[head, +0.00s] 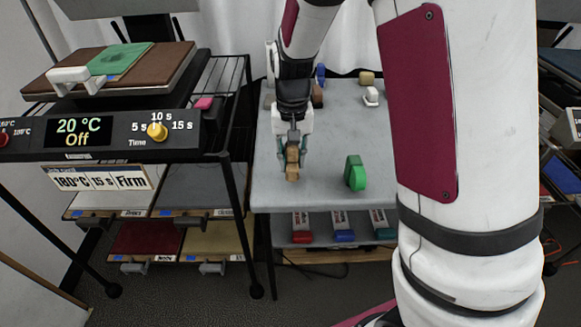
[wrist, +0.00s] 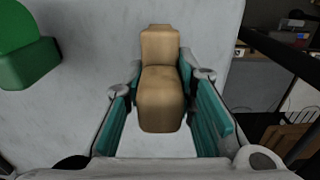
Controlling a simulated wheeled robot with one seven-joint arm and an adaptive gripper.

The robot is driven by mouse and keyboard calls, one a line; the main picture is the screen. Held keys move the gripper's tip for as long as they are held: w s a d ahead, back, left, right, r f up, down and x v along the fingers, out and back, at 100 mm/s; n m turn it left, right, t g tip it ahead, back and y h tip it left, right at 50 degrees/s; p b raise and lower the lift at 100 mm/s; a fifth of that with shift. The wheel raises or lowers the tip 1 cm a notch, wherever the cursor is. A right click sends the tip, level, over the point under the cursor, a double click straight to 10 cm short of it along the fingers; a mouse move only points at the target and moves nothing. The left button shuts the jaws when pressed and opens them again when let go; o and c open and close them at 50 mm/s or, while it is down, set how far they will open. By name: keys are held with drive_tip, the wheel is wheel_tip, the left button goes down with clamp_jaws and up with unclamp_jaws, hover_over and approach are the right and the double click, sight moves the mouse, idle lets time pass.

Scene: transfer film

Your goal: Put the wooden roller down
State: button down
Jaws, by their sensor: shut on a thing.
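The wooden roller (wrist: 160,90) is a tan, blocky piece between the two teal finger pads of my gripper (wrist: 163,105) in the wrist view. My gripper is shut on it. In the head view my gripper (head: 293,157) points down over the left part of the grey table (head: 315,195), with the roller (head: 292,172) below its fingers. I cannot tell whether the roller touches the tabletop. The roller's sides are partly hidden by the fingers.
A green tool (head: 356,173) stands right of my gripper. Small items, including a white one (head: 371,96), sit at the table's back. A heat press (head: 110,125) with a Time knob stands left. Red, blue and teal boxes (head: 344,227) lie on the shelf below. The table's front is clear.

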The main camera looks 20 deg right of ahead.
sight(291, 167)
drive_tip(key=shift+w, duration=0.3)
drive_tip(key=shift+f, duration=0.2)
drive_tip(key=shift+f+b, duration=0.45)
drive_tip(key=shift+f, duration=1.1)
drive_tip(key=shift+f, duration=0.1)
drive_tip(key=c, duration=1.3)
unclamp_jaws()
wheel_tip(291, 167, up, 12)
drive_tip(key=shift+r+p, duration=0.2)
drive_tip(key=shift+p, duration=1.05)
